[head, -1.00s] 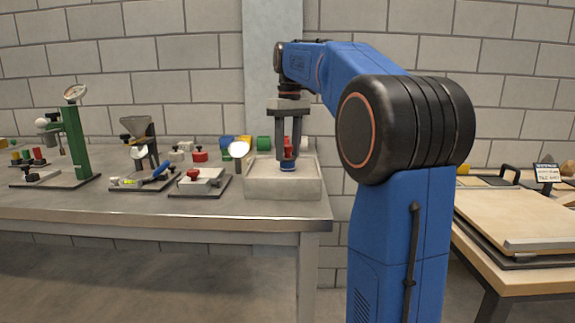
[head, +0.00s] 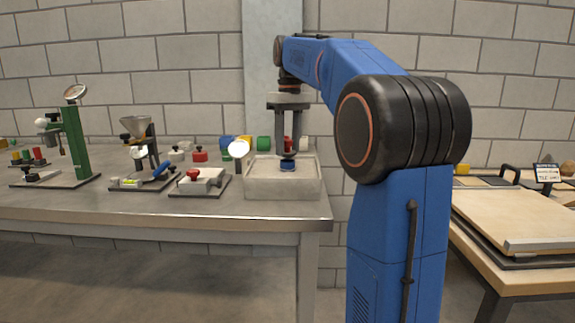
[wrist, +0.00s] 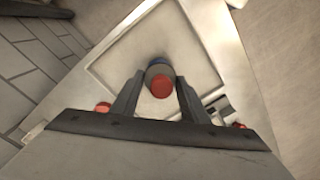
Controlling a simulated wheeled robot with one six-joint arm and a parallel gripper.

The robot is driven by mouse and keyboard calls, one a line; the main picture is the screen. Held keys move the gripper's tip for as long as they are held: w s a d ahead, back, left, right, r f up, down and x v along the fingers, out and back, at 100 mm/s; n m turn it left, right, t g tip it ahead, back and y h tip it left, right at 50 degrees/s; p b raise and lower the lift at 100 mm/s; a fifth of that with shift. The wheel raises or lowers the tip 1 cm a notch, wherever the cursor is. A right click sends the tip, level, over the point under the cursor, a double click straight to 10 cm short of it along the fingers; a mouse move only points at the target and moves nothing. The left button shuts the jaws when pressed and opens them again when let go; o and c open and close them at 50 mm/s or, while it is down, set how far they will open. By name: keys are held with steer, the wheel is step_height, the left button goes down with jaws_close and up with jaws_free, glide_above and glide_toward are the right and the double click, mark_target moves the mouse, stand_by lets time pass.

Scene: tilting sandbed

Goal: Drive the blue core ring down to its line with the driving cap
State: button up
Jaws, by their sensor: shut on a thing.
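The blue core ring (head: 287,167) stands in the pale sandbed box (head: 258,190) at the right end of the bench. My gripper (head: 287,145) is above it, pointing down, its fingers shut on the driving cap. The cap's red knob (wrist: 162,87) shows between the fingertips in the wrist view. Its dark lower part is just above the ring in the head view; I cannot tell whether a thin gap separates them. In the wrist view, a blue edge of the ring (wrist: 158,62) shows behind the cap. The ring's line is not visible.
Left of the box on the bench are a small plate with a red knob (head: 194,175), a funnel stand (head: 138,128) and a green gauge stand (head: 75,140). Coloured cylinders (head: 263,143) stand behind the box. Another table (head: 520,220) is at the right.

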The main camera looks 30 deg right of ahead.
steer(key=shift+r, duration=2.6)
